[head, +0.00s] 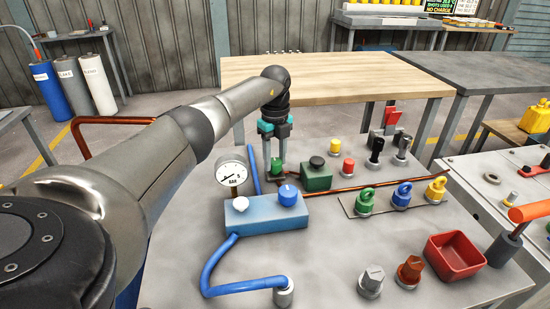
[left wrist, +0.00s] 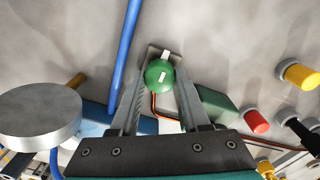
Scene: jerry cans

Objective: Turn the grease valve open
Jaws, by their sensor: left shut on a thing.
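A round green knob (head: 277,170) with a white mark, which looks like the grease valve, sits on the grey panel (head: 190,285) left of a green box (head: 316,178). A copper pipe runs beside it. In the left wrist view the knob (left wrist: 158,71) is on a small square plate, its white mark running nearly up and down the picture. My left gripper (head: 275,163) points down from above and is shut on this knob, one finger on each side. The fingers (left wrist: 161,78) partly hide its sides in the head view. My right gripper is not in view.
A pressure gauge (head: 232,170) and a blue block with a blue knob (head: 289,195) stand close, with a blue pipe. Yellow and red buttons (head: 348,167), levers (head: 376,148), ring handles (head: 401,195) and a red bin (head: 455,257) lie to the right.

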